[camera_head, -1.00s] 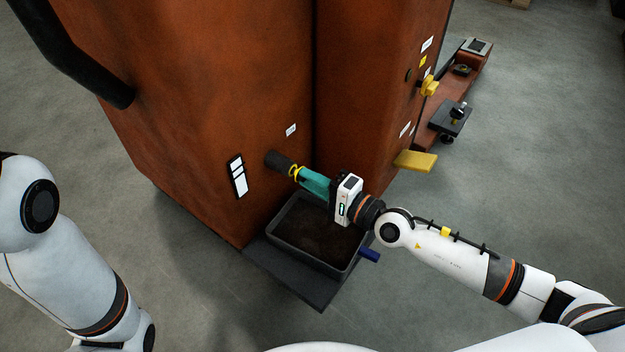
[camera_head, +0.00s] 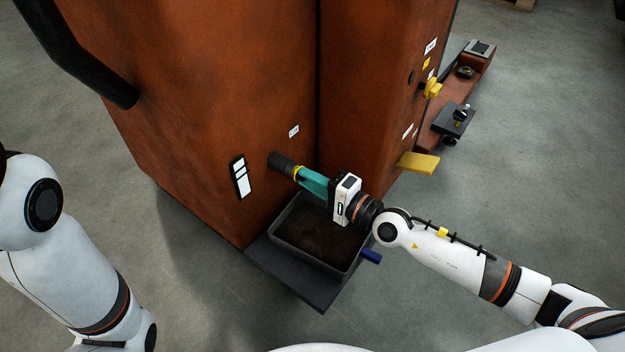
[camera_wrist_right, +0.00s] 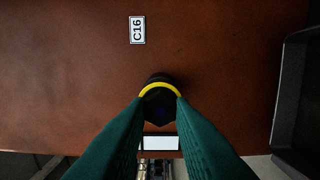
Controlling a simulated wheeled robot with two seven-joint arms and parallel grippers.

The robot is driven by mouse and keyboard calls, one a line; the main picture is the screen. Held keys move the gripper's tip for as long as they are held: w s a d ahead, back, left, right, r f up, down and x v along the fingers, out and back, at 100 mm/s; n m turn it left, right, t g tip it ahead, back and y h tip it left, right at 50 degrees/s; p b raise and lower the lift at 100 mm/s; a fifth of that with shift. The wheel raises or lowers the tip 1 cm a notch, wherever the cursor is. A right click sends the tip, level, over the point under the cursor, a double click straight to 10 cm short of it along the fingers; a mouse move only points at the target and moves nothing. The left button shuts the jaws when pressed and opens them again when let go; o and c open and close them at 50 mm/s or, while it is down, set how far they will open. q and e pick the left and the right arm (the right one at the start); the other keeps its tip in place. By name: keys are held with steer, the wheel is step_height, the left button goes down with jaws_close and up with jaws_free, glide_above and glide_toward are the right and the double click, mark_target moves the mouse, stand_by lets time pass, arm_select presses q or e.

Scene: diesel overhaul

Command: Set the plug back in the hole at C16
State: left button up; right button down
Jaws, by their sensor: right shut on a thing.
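The plug shows its yellow ring (camera_head: 297,172) at the end of a dark round pipe stub (camera_head: 280,163) on the rust-brown engine block; how deep it sits I cannot tell. In the right wrist view the plug's yellow ring (camera_wrist_right: 159,89) lies between the fingertips, with the dark stub (camera_wrist_right: 160,78) behind it. My right gripper (camera_head: 303,175), with green fingers, is shut on the plug. The C16 label (camera_wrist_right: 137,30) is on the block above the stub; it also shows small in the head view (camera_head: 294,131). My left gripper is out of view; only its arm shows.
A dark tray (camera_head: 285,250) with brown contents stands on a ledge below my right gripper. A blue handle (camera_head: 371,256) sticks out at its right.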

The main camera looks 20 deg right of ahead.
steer(key=shift+m, duration=1.2)
steer(key=c, duration=1.6)
jaws_free()
steer(key=shift+m, duration=0.3)
steer(key=o, duration=0.4)
steer(key=b+v, duration=0.2)
steer(key=v, duration=1)
